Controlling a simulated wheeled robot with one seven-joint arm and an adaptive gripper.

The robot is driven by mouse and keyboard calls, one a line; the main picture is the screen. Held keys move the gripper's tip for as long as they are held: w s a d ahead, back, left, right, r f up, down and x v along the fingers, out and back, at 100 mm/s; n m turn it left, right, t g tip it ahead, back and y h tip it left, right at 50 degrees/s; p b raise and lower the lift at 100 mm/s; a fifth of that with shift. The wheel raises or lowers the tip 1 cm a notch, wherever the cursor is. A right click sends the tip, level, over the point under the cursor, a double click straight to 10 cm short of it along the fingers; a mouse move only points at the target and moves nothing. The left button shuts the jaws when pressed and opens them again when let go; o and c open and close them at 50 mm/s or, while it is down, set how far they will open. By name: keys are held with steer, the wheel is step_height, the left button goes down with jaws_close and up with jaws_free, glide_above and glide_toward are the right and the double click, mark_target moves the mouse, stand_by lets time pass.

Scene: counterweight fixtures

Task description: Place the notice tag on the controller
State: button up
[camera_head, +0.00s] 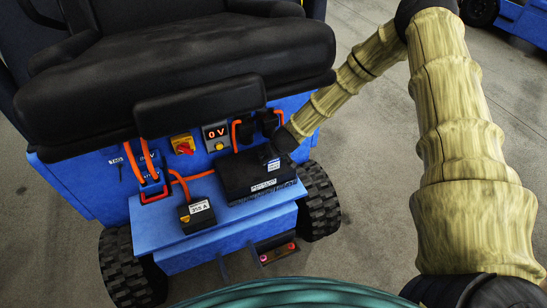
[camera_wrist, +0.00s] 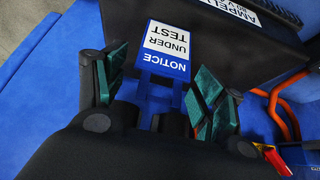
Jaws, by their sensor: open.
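The notice tag (camera_wrist: 166,45) is a blue and white plate reading "NOTICE UNDER TEST", with narrow blue legs at its lower edge. In the wrist view it overlaps the controller (camera_wrist: 225,35), a black box with a white label. In the head view the tag (camera_head: 271,160) shows small at the upper right of the controller (camera_head: 240,178). It appears to rest on the controller; the exact contact is unclear. My gripper (camera_wrist: 160,85) is open, with green pads apart on either side of the tag's legs. In the head view my gripper (camera_head: 286,140) is dark and partly hidden.
The controller stands on a blue shelf (camera_head: 185,250) of the vehicle. A small black block (camera_head: 196,215) with a white label sits to its left. Orange cables (camera_head: 185,180), a red-yellow switch (camera_head: 182,144) and a 0 V display (camera_head: 215,134) are behind. A black seat (camera_head: 180,65) overhangs.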

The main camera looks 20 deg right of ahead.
steer(key=b+v, duration=0.1)
steer(key=v, duration=0.8)
steer(key=shift+s+r+b, duration=0.2)
steer(key=shift+r+b, duration=0.1)
steer(key=shift+r, duration=0.05)
